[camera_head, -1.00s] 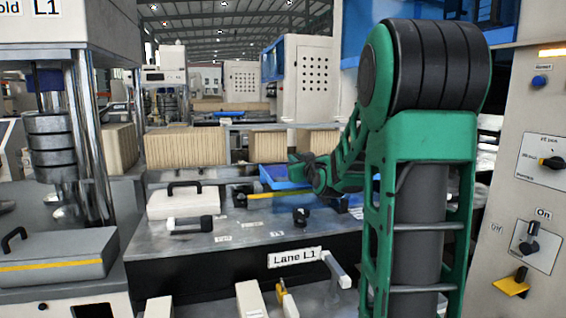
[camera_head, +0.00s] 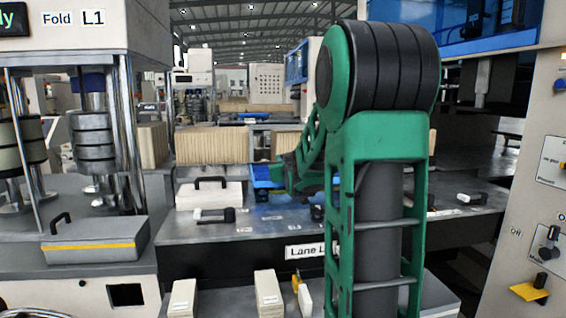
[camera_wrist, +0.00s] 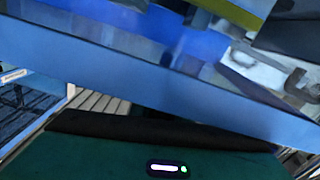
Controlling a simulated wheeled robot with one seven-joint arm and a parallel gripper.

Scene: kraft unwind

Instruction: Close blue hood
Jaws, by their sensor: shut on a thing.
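A blue panel (camera_head: 262,173), which I take for the blue hood, shows beyond the lane table, partly hidden by my green arm. In the wrist view the blue hood (camera_wrist: 150,75) is a broad, see-through blue sheet with a slanting lower edge, close in front of my gripper. My gripper (camera_head: 281,174) is at the blue panel and is shut on it. The fingertips are hidden in both views, so the exact hold cannot be seen. A larger blue-framed cover (camera_head: 500,42) is on the machine at the upper right.
The grey lane table (camera_head: 255,225) holds a white block with a black handle (camera_head: 209,193). A grey lidded box (camera_head: 95,243) and fold machine stand at left. A control panel (camera_head: 550,190) with knobs stands at right. Brown stacks (camera_head: 222,145) stand behind.

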